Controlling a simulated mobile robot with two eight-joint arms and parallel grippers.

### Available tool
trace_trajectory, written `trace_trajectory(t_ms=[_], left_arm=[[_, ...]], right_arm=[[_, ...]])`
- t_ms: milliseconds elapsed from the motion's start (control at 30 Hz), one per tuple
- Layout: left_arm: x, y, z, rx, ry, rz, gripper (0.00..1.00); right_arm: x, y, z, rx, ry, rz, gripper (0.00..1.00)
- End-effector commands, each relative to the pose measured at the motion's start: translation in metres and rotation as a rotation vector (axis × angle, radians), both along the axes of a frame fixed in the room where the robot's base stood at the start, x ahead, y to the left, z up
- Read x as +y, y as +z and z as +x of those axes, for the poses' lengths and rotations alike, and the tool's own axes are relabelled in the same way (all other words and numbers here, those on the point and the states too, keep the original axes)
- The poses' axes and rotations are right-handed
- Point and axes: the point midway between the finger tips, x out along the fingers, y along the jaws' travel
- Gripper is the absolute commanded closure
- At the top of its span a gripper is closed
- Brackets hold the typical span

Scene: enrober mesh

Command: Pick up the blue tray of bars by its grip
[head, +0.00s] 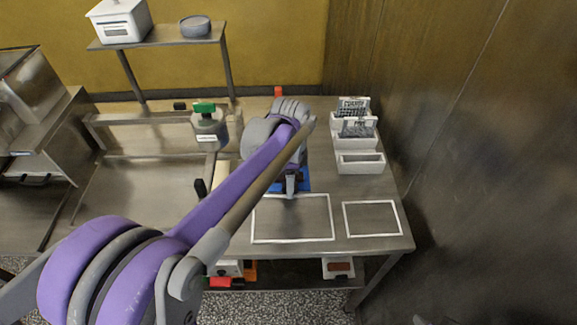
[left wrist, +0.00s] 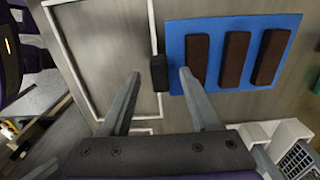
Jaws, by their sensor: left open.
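The blue tray (left wrist: 218,70) bears three dark brown bars (left wrist: 235,58) and lies flat on the metal table. Its black grip (left wrist: 158,73) sticks out from one side. In the head view the tray (head: 303,181) is mostly hidden behind my left arm. My left gripper (left wrist: 160,74) is open, with its fingertips one on each side of the grip in the picture; no contact is visible, and I cannot tell the height between them. In the head view my left gripper (head: 290,190) points down at the tray's near edge.
Two white outlined rectangles, a large one (head: 292,240) and a small one (head: 372,234), lie empty on the near part of the table. White bins (head: 360,163) with cards stand at the right. A pot with a green top (head: 205,107) stands left of my arm. A wall bounds the right.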

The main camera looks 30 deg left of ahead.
Motion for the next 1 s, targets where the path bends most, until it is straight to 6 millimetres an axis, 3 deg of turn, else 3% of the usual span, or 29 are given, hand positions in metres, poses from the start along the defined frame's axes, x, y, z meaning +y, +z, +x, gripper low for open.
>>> trace_trajectory(t_ms=[267, 633, 1000], left_arm=[[-0.0002, -0.0059, 0.0001, 0.000, 0.000, 0.000, 0.38], [-0.0001, -0.0056, 0.0000, 0.000, 0.000, 0.000, 1.00], [-0.0001, -0.0047, 0.0000, -0.001, 0.000, 0.001, 1.00]], right_arm=[[0.0000, -0.0004, -0.0001, 0.000, 0.000, 0.000, 0.50], [0.0000, -0.0004, -0.0001, 0.000, 0.000, 0.000, 0.50], [0.0000, -0.0003, -0.0001, 0.000, 0.000, 0.000, 0.50]])
